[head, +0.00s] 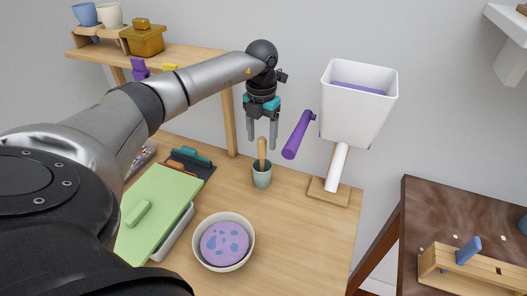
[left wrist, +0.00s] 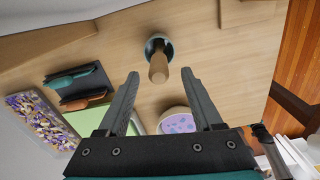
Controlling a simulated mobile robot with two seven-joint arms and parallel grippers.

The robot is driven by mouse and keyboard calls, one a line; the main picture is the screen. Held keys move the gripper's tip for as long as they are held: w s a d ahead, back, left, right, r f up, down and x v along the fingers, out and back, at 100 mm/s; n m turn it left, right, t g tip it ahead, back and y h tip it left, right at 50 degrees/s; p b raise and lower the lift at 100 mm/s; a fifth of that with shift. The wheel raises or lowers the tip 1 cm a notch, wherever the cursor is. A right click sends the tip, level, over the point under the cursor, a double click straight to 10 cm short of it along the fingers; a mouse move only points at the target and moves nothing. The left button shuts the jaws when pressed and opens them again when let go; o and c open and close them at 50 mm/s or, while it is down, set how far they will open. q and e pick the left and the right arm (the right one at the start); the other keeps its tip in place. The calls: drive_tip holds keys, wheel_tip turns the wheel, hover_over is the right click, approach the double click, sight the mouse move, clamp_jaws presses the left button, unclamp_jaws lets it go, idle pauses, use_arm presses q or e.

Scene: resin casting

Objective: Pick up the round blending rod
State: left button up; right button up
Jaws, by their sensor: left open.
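The round blending rod (head: 262,151) looks like a wooden rod standing upright in a small grey-green cup (head: 262,178) on the wooden table. In the left wrist view the rod (left wrist: 158,68) rises from the cup (left wrist: 166,45), ahead of the fingertips and roughly between them. My left gripper (head: 262,146) is open, pointing down above the cup, with its fingers near the rod's upper end. In the left wrist view the open fingers (left wrist: 159,76) hold nothing. The rod's lower end is hidden in the cup. My right gripper is not in view.
A white hopper (head: 350,122) with a purple handle (head: 299,135) stands on the right. A bowl (head: 250,228) with a purple, blue-spotted content is in front. A green board (head: 158,207) lies left, and a raised shelf (head: 190,65) stands behind. Bare table surrounds the cup.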

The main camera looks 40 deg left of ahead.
sight(262, 156)
use_arm(q)
wheel_tip(262, 156, down, 7)
drive_tip(key=shift+w+a+f+b, duration=0.1)
drive_tip(key=shift+w+f+b, duration=0.05)
drive_tip(key=shift+b, duration=0.65)
drive_tip(key=shift+f, duration=0.15)
drive_tip(key=shift+c, duration=0.8)
drive_tip(key=c, duration=0.6)
clamp_jaws()
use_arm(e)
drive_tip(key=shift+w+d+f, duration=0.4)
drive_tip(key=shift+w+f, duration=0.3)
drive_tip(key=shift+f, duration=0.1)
